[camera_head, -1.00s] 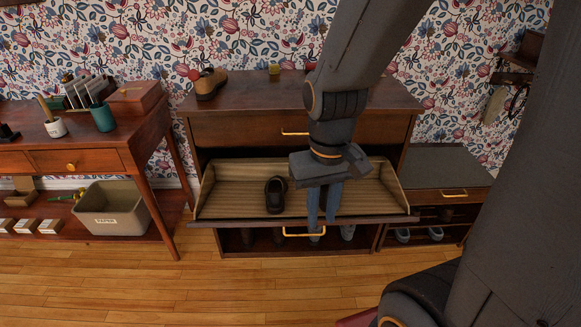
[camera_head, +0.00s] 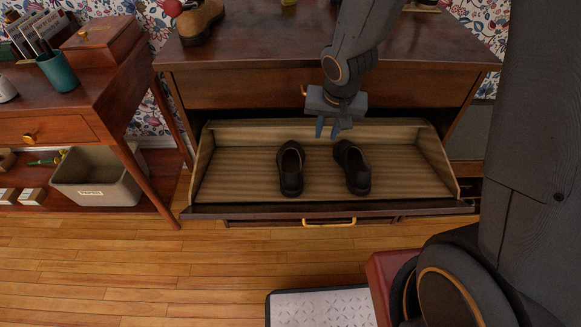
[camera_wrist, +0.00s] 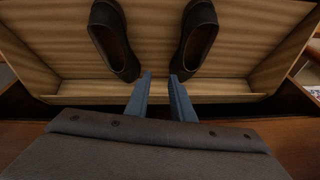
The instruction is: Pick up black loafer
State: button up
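Two black loafers sit side by side in the pulled-out, tan-lined drawer (camera_head: 235,170). The left loafer (camera_head: 291,170) and the right loafer (camera_head: 354,168) stand upright and apart in the head view. In the wrist view one loafer (camera_wrist: 114,40) is at upper left and the other (camera_wrist: 198,38) at upper right. My gripper (camera_head: 333,132) is above the back of the drawer, behind the loafers and nearer the right one. Its fingers (camera_wrist: 160,76) are apart with nothing between them, pointing toward the gap between the shoes.
The dark wooden cabinet top (camera_head: 290,50) overhangs behind my gripper, with a brown boot (camera_head: 201,22) on it. A side table (camera_head: 90,85) stands at left with a grey bin (camera_head: 97,182) below. The drawer has free room on both sides of the loafers.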

aim_at(285, 152)
jog(key=w+a+f+b, duration=0.1)
jog(key=a+f, duration=0.2)
jog(key=w+a+f+y+b, duration=0.1)
jog(key=w+a+f, duration=0.1)
jog(key=a+f, duration=0.1)
jog(key=w+a+f+y+b, duration=0.1)
jog(key=w+a+f, duration=0.1)
jog(key=f, duration=0.3)
jog(key=shift+a+m+t+b, duration=0.3)
jog(key=shift+a+m, duration=0.1)
jog(key=shift+a, duration=0.45)
jog(key=shift+b+x, duration=1.15)
jog(key=shift+x, duration=1.6)
jog(key=shift+a+r, duration=0.1)
jog(key=shift+c, duration=0.5)
grip_shut()
